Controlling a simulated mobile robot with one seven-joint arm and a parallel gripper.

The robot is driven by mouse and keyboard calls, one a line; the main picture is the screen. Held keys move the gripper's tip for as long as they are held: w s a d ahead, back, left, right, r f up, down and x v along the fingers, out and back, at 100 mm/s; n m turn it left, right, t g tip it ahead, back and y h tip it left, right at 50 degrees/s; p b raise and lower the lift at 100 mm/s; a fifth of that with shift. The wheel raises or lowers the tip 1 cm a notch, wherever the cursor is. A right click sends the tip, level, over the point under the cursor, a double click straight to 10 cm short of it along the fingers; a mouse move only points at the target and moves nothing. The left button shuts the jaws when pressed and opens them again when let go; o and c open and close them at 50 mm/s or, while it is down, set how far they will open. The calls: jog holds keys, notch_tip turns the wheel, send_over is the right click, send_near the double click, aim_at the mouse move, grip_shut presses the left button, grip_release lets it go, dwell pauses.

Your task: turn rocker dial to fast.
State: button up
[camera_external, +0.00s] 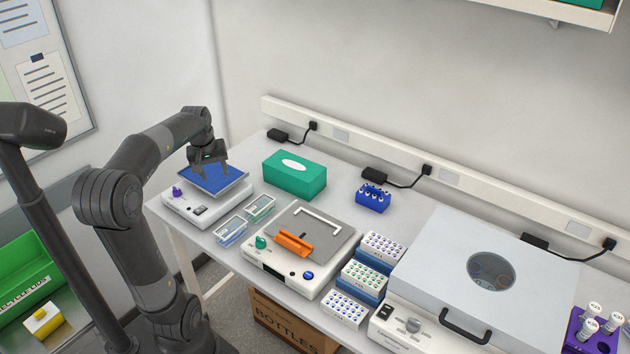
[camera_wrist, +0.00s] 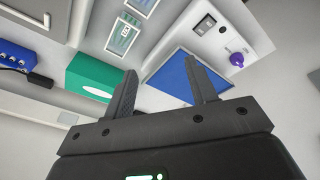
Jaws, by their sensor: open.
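The rocker (camera_external: 205,204) is a white box at the left end of the bench with a tilted blue platform (camera_external: 214,178) on top. Its purple dial (camera_external: 177,192) is on the left of its front, with a dark switch (camera_external: 199,211) to the right. In the wrist view the purple dial (camera_wrist: 237,60) is at the upper right, beside the switch (camera_wrist: 204,25). My gripper (camera_external: 212,174) is open and empty above the blue platform, apart from the dial. In the wrist view the fingers (camera_wrist: 162,85) point toward the platform (camera_wrist: 185,80). The dial's setting is too small to read.
A green tissue box (camera_external: 295,176) stands behind and right of the rocker. Two clear-lidded boxes (camera_external: 231,230) lie just right of it. A second device with an orange clamp (camera_external: 296,245), tube racks (camera_external: 362,279) and a centrifuge (camera_external: 440,310) fill the bench further right.

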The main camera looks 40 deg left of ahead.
jog(key=a+f+n+g, duration=0.25)
jog(key=a+n, duration=0.25)
jog(key=a, duration=0.8)
jog(key=n+h, duration=0.1)
jog(key=n, duration=0.2)
send_near(176, 188)
notch_tip(176, 188, down, 10)
jog(key=shift+s+r, duration=0.1)
jog(key=shift+r, duration=0.05)
jog(key=c, duration=1)
